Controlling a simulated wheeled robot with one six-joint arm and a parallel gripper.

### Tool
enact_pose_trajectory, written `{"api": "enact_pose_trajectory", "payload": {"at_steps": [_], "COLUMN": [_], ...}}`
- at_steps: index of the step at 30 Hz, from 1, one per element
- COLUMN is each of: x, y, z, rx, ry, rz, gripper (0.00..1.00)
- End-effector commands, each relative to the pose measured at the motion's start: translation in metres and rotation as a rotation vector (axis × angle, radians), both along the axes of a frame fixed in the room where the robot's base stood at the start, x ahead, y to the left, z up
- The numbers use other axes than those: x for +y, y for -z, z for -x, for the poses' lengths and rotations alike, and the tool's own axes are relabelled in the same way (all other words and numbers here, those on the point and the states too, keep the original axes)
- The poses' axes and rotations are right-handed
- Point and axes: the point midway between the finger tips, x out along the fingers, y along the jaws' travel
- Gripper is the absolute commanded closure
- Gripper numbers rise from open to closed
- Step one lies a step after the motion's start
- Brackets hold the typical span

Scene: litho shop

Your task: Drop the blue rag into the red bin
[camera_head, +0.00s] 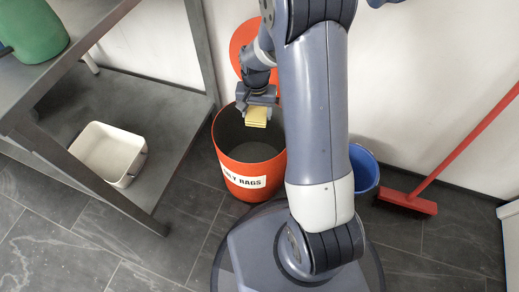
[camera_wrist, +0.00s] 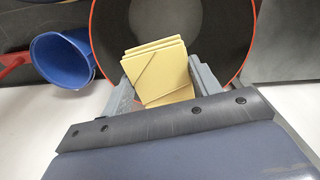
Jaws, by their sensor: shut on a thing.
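My gripper (camera_head: 258,101) is shut on a folded yellow cloth-like stack (camera_head: 256,117), which also shows between the fingers in the wrist view (camera_wrist: 158,72). No blue rag shows in either view. The red bin (camera_head: 226,164), with a white label reading partly "RAGS", stands open below the gripper. The yellow stack is over the bin's opening, near its upper right part in the head view. In the wrist view the bin's orange rim (camera_wrist: 92,28) curves around the stack, and its dark inside looks empty where it shows. My arm covers part of the bin's right side.
A red lid (camera_head: 242,42) stands up behind the bin. A blue bucket (camera_head: 364,168) and a red broom (camera_head: 409,201) are to the right. At left, a grey shelf unit (camera_head: 183,128) holds a white tray (camera_head: 92,178) and a green container (camera_head: 32,32).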

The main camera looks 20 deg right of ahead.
Motion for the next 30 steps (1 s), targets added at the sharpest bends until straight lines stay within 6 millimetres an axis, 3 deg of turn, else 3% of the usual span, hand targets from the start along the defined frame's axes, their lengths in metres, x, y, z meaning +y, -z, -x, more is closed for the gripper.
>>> {"api": "enact_pose_trajectory", "payload": {"at_steps": [10, 22, 30], "x": [0.0, 0.0, 0.0], "y": [0.015, 0.06, 0.064], "z": [0.0, 0.0, 0.0], "rx": [-0.001, 0.0, -0.001], "ry": [0.011, 0.01, 0.01], "rz": [0.0, 0.0, 0.0], "gripper": [0.66, 0.66, 0.66]}}
